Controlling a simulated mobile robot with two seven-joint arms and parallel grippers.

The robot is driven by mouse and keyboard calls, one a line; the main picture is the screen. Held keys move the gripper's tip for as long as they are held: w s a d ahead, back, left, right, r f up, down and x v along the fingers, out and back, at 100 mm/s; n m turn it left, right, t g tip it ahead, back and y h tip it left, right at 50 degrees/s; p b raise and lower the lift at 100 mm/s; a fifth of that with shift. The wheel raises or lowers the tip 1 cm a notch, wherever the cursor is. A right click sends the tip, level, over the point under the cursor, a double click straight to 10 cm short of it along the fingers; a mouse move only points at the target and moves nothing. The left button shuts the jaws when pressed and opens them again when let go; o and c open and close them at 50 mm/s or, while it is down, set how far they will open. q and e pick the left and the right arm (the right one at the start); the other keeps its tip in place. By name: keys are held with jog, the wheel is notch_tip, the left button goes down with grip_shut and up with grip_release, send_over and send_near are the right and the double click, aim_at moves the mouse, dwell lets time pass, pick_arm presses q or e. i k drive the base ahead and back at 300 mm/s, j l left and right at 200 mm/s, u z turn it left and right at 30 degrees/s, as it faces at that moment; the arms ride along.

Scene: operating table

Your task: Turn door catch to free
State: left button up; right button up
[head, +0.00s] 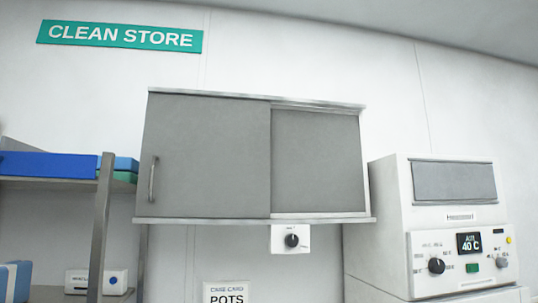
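A grey wall cabinet with two sliding doors is in the middle of the head view. Its left door (207,155) carries a vertical handle (153,179) near its left edge. The right door (318,162) sits slightly behind the left one. Below the cabinet's bottom edge is a small white plate with a round black knob (292,240), which looks like the door catch. Its lettering and exact pointer direction are too small to read. Neither of my grippers is in view.
A white warming unit (391,225) with knobs and a display reading 40 C stands at the right. A shelf rack (103,220) with blue and green packs stands at the left. A "POTS" label (226,297) is below the cabinet. A green "CLEAN STORE" sign (120,36) hangs above.

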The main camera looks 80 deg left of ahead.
aim_at(291, 240)
jog(key=i+l+u, duration=0.1)
jog(key=i+u, duration=0.45)
jog(key=u, duration=1.6)
